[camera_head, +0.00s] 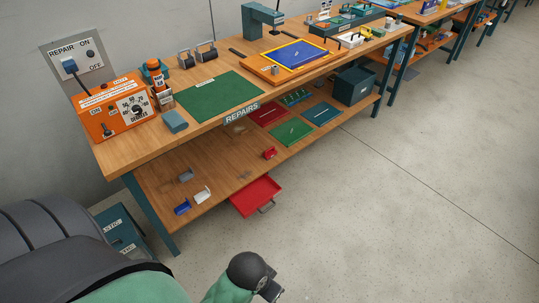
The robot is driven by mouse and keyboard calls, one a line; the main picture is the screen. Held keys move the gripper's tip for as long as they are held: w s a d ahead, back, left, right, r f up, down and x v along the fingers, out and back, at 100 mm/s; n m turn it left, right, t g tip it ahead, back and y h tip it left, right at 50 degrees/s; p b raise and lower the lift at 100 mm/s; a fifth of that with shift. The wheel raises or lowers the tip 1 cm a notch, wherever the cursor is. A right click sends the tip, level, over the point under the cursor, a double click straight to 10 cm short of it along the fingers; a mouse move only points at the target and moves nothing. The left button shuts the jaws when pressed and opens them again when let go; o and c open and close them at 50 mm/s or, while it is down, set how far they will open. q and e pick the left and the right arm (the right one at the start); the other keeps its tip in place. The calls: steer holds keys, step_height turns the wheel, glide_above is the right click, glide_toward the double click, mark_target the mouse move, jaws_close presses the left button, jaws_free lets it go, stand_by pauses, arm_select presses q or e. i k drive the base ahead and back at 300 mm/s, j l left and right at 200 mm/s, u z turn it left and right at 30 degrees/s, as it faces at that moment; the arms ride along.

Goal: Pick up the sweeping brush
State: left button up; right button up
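I cannot pick out a sweeping brush for certain in the head view. A red tray or dustpan (257,192) with a grey handle sticks out over the front edge of the lower shelf (222,205). Small items lie left of it: a blue one (182,207), a white one (201,194) and a grey one (186,175). Part of my arm, green with a dark rounded joint, shows at the bottom. No gripper fingers show, and nothing of mine touches the bench.
A red block (269,153) and a dark crate (354,86) stand on the lower shelf. The concrete floor (400,220) at right is clear.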

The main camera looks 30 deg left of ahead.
mark_target(271, 153)
steer(key=i+u, duration=0.1)
steer(key=u, duration=0.6)
steer(key=i+l+u, duration=0.95)
steer(key=i+l, duration=0.15)
steer(key=l, duration=0.2)
steer(key=i+l, duration=0.2)
steer(key=l, duration=0.15)
steer(key=i+l, duration=0.25)
steer(key=l, duration=0.15)
